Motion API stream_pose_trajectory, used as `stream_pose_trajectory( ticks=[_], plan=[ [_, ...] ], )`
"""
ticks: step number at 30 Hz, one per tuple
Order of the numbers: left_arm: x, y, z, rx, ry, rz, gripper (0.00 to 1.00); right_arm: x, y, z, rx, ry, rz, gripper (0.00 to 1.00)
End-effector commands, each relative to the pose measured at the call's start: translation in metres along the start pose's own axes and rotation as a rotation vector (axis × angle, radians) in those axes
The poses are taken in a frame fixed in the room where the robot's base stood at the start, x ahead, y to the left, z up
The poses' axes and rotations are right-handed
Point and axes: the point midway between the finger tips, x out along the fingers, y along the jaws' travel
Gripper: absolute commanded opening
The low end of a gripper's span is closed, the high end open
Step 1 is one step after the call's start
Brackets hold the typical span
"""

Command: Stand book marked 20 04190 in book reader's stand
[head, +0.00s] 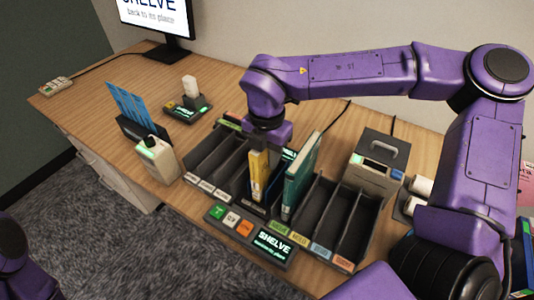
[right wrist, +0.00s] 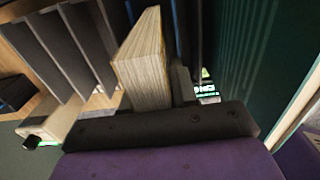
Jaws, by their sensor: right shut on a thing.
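My right gripper (head: 266,146) comes down from above and is shut on a yellow book (head: 257,178), which stands upright near the middle of the dark sorter rack (head: 335,215). In the right wrist view the book's page block (right wrist: 145,65) shows beyond the dark gripper part (right wrist: 160,127). A taller teal book (head: 300,178) stands just right of it, and its dark green cover (right wrist: 255,50) fills the right of the wrist view. A small lit green screen (head: 288,155) shows between the books, mostly hidden. I cannot read the book's mark or tell which part is the reader's stand.
Empty slots lie left (head: 210,160) and right of the books. A SHELVE display (head: 272,246) and coloured buttons (head: 230,218) sit in front. A white device (head: 158,160), a blue upright piece (head: 128,105) and a grey handled box (head: 378,162) stand around the rack.

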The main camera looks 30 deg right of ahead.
Motion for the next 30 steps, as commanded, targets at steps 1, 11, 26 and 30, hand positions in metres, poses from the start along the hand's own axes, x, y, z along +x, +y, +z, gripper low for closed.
stream_pose_trajectory(
  ticks=[1, 11, 26, 30],
  plan=[
    [0.001, 0.0, 0.001, 0.0, 0.0, 0.0, 0.0, 0.002, 0.0, 0.0, 0.0, 0.0, 0.0, 0.0],
    [0.006, 0.001, 0.002, 0.0, 0.0, 0.0, 0.0, 0.009, 0.0, 0.0, 0.0, 0.0, 0.001, 0.0],
    [0.007, 0.001, 0.003, 0.0, 0.0, 0.0, 0.0, 0.011, 0.0, 0.0, 0.0, 0.0, -0.001, 0.58],
    [0.007, 0.001, 0.003, 0.0, 0.0, 0.0, 0.0, -0.002, 0.001, 0.0, 0.001, -0.002, 0.003, 0.58]
  ],
)
